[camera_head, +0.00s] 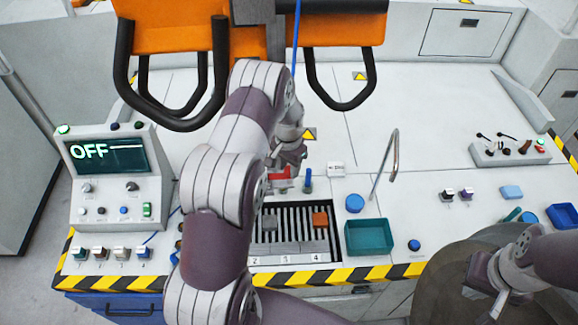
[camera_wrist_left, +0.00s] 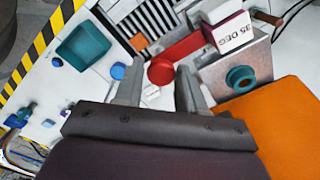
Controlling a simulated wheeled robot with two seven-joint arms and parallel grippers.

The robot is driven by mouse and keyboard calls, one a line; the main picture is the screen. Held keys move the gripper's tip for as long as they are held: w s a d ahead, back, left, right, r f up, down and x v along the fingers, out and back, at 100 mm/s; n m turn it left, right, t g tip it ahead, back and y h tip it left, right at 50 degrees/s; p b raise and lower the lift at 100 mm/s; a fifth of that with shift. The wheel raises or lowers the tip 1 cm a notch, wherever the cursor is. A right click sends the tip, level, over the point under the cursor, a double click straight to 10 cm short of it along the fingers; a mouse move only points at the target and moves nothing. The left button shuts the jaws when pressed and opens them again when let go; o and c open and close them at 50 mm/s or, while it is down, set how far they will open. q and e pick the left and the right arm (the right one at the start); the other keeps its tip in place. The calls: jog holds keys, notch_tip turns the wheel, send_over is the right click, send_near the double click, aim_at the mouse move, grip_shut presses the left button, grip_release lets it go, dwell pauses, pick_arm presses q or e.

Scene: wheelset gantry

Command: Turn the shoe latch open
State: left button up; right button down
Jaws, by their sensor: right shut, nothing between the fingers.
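A red lever with a round knob (camera_wrist_left: 162,71), which looks like the shoe latch, shows in the left wrist view. In the head view a small red part (camera_head: 281,173) shows just below my left gripper (camera_head: 290,155), partly hidden by my arm. My left gripper (camera_wrist_left: 158,86) has its fingers apart, with the knob just beyond and between the tips; contact cannot be told. My right gripper (camera_head: 502,300) is shut and empty at the lower right, above a round brown surface.
A slotted rack (camera_head: 290,228) with numbered slots and a teal tray (camera_head: 369,237) lie in front. A control box reading "OFF" (camera_head: 110,160) stands at left. A bent metal rod (camera_head: 388,160) rises right of the latch. Orange panels with black handles (camera_head: 170,40) hang behind.

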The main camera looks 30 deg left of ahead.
pick_arm(q)
jog(key=shift+a+f, duration=0.15)
jog(key=shift+f, duration=0.15)
jog(key=shift+c, duration=1)
jog(key=shift+w+f, duration=0.1)
jog(key=shift+w, duration=0.15)
pick_arm(e)
jog(key=shift+w+a+f, duration=0.1)
jog(key=shift+w+a, duration=0.15)
jog(key=shift+w, duration=0.2)
